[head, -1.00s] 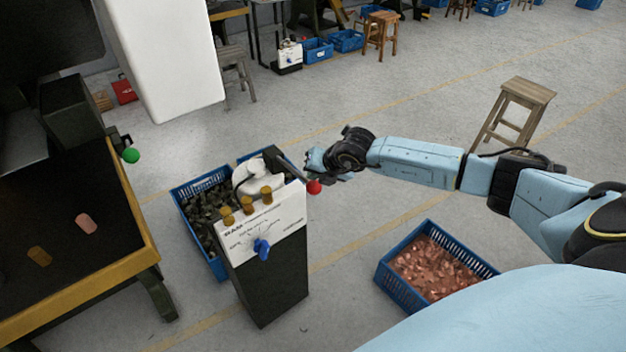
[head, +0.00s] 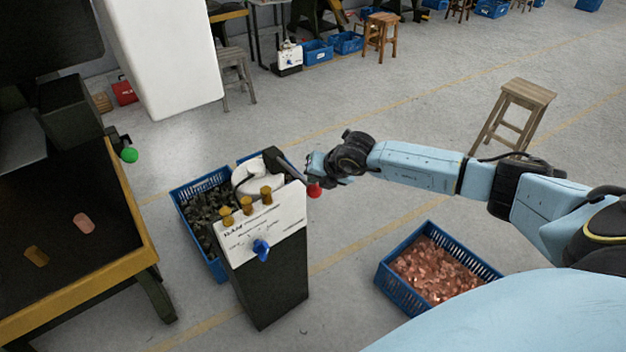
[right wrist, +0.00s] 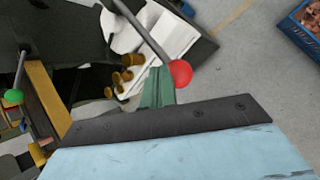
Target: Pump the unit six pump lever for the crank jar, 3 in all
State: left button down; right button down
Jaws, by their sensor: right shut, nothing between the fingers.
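The pump unit (head: 268,270) is a dark box with a white front panel, brass-coloured caps along its top and a blue knob. Its dark lever (head: 293,171) slopes down to the right and ends in a red ball (head: 314,190). In the right wrist view the red ball (right wrist: 180,73) is right beside the green fingertips of my right gripper (right wrist: 157,88). My right gripper (head: 316,172) is shut and empty, at the lever's ball end; I cannot tell whether it touches. My left gripper is out of view. I cannot identify the crank jar.
A blue crate (head: 185,189) of dark pieces stands left of and behind the unit. A blue crate (head: 385,275) of copper pieces is on the floor to the right. A yellow-edged bench (head: 85,277) with a green-ball lever (head: 129,155) is at left. A wooden stool (head: 528,91) stands at right.

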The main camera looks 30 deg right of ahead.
aim_at(318, 191)
jog(key=shift+s+f+b, duration=0.2)
jog(key=shift+f+b, duration=0.55)
jog(key=shift+f, duration=0.45)
jog(key=shift+s+f+b, duration=0.2)
jog(key=shift+f+b, duration=0.55)
jog(key=shift+f, duration=0.4)
dwell(1.2)
dwell(0.5)
jog(key=shift+w+r+p, duration=0.2)
jog(key=shift+r+p, duration=0.6)
jog(key=shift+r, duration=0.45)
jog(key=shift+w+r+p, duration=0.25)
jog(key=shift+r+p, duration=0.5)
jog(key=shift+r, duration=0.5)
jog(key=shift+w+r+p, duration=0.2)
jog(key=shift+r+p, duration=0.6)
jog(key=shift+r, duration=0.45)
jog(key=shift+w+r+p, duration=0.2)
jog(key=shift+r+p, duration=0.6)
jog(key=shift+r, duration=0.45)
jog(key=shift+w+r+p, duration=0.15)
jog(key=shift+r+p, duration=0.65)
jog(key=shift+r, duration=0.45)
